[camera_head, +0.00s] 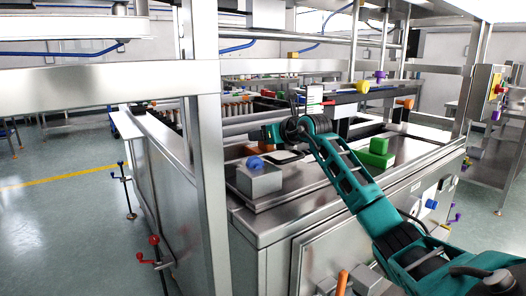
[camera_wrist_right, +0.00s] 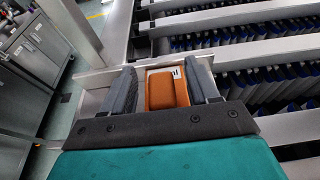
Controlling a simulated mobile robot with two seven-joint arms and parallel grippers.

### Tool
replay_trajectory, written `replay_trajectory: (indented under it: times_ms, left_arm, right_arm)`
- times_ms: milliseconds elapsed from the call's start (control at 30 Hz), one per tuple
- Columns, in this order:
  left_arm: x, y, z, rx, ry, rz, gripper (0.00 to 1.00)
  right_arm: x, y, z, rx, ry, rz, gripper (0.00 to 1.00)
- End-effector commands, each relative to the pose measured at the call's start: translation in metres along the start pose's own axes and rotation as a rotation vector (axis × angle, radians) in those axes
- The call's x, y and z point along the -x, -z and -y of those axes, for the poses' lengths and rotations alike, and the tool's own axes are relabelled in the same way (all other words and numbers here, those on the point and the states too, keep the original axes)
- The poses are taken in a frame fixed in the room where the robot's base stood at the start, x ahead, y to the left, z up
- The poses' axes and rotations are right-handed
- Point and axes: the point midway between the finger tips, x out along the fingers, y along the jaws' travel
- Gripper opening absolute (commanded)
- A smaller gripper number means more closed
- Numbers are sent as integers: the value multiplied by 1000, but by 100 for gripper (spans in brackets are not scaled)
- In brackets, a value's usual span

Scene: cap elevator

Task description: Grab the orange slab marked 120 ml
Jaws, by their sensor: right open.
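The orange slab (camera_wrist_right: 167,92) sits between the two dark grey fingers of my right gripper (camera_wrist_right: 165,75) in the right wrist view. It has a raised block and a white label with dark marks at its far right corner; the label is too small to read. My right gripper is open, with a narrow gap on the slab's left; contact on the right is unclear. In the head view my teal right arm reaches in from the right, and its gripper (camera_head: 271,132) is over the machine top. My left gripper is not in view.
A grey block with a blue knob (camera_head: 255,162) stands near the gripper. A green block (camera_head: 376,153) sits to the right on the metal top. A steel post (camera_head: 205,150) rises at the left. Rows of dark, blue-edged pieces (camera_wrist_right: 270,85) lie between rails beside the slab.

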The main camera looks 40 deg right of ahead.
Motion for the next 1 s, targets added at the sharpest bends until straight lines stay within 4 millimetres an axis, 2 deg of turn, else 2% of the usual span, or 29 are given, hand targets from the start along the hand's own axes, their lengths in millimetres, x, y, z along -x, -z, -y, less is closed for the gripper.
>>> replay_trajectory:
  times_ms: [133,733,1000]
  left_arm:
    - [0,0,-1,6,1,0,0]
    - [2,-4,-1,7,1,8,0]
    - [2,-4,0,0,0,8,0]
  right_arm:
    - [0,0,0,0,0,0,59]
    - [0,0,0,-1,0,0,1]
    - [1,-1,0,-1,0,2,0]
